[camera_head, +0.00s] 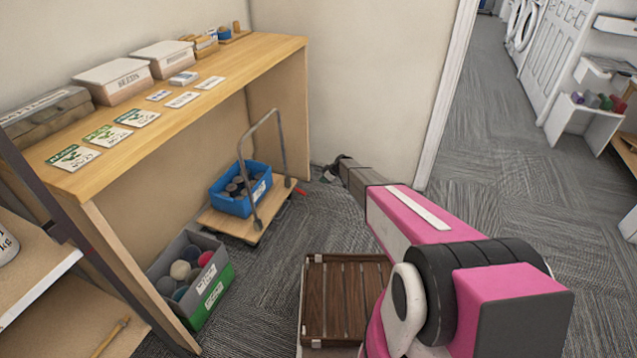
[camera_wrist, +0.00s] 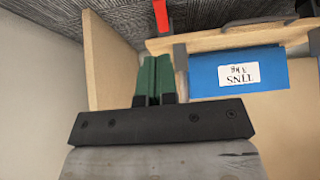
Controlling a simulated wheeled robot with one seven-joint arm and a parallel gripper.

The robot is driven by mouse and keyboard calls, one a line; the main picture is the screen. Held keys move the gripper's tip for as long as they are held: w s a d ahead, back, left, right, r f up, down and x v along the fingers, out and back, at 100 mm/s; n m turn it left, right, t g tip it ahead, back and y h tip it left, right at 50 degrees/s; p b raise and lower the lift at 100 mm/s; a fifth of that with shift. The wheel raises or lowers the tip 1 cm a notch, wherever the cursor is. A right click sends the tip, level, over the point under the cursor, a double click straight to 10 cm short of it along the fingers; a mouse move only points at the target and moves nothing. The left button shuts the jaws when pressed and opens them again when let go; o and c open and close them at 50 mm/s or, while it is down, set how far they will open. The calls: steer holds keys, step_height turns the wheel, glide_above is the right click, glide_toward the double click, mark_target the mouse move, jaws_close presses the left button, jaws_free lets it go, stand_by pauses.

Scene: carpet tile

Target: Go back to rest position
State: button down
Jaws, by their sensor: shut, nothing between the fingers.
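My pink arm reaches forward from the lower right in the head view, with my gripper (camera_head: 333,168) at its far end, near the wall beside the wooden bench. In the wrist view my gripper (camera_wrist: 154,75) shows two green fingers pressed together, shut with nothing between them. The wrist view looks upside down onto the blue bin (camera_wrist: 235,75), its white label and the bench's side panel. In the head view the gripper is beyond the blue bin (camera_head: 230,207) and apart from it.
The bin stands on a flat trolley (camera_head: 228,226) with a grey handle under the bench (camera_head: 180,110). A grey-green crate (camera_head: 217,295) with round items sits nearer. A slatted wooden piece (camera_head: 340,300) lies below my arm. Open carpet (camera_head: 480,140) extends right through the doorway.

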stand_by(0.4)
steer(key=s+d+r+m+h, duration=0.2)
steer(key=s+d+r+m, duration=0.2)
steer(key=s+r, duration=0.7)
steer(key=s+d+r+m+g+h, duration=0.1)
steer(key=s+d+r+m, duration=0.4)
steer(key=s, duration=1.6)
steer(key=s+d+r+m+g+h, duration=0.1)
steer(key=s+d+r+m+h, duration=0.2)
steer(key=s+d+r, duration=0.6)
steer(key=s+r+m, duration=0.2)
steer(key=s+r, duration=0.5)
steer(key=r, duration=0.2)
steer(key=shift+s+d+r+h, duration=0.25)
steer(key=shift+s+d+h, duration=0.05)
steer(key=shift+s+h, duration=0.1)
